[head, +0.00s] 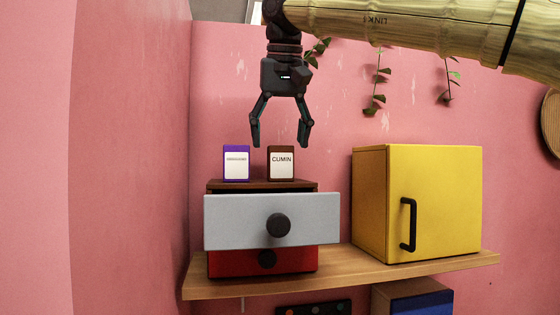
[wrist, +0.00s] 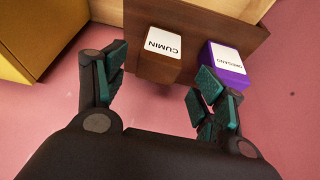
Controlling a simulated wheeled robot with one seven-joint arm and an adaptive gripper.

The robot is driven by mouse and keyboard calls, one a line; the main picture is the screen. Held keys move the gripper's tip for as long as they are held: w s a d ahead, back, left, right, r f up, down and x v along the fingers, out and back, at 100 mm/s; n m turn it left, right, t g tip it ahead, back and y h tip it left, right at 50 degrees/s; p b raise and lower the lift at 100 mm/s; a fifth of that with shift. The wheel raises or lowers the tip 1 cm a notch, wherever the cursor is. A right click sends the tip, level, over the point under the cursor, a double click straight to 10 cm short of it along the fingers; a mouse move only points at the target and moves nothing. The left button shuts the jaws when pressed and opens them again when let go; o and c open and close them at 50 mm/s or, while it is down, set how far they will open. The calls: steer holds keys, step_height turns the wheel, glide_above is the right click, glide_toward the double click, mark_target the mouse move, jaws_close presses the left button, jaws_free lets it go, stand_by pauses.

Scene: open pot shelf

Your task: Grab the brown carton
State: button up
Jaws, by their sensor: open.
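The brown carton (head: 281,165), labelled CUMIN, stands upright on top of the small drawer unit, right of the purple carton (head: 236,164). My gripper (head: 281,145) is open and empty, pointing down, and in the head view its fingertips appear just above the brown carton. In the wrist view the brown carton (wrist: 160,55) lies beyond the space between the fingers (wrist: 155,85), apart from them. The purple carton (wrist: 222,65) is close beyond the right-hand finger in that view.
The drawer unit (head: 214,187) has a grey upper drawer (head: 235,222) pulled out and a red lower drawer (head: 232,265). A yellow cabinet (head: 450,200) with a black handle stands right on the wooden shelf (head: 345,275). A pink wall (head: 225,80) is behind.

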mark_target(281, 150)
steer(key=shift+d+x, duration=0.2)
steer(key=shift+x, duration=1)
steer(key=shift+w+a+f+p, duration=0.2)
steer(key=shift+f+p, duration=0.1)
steer(key=shift+f, duration=0.25)
steer(key=shift+d, duration=0.1)
steer(key=shift+c, duration=0.4)
steer(key=c, duration=1)
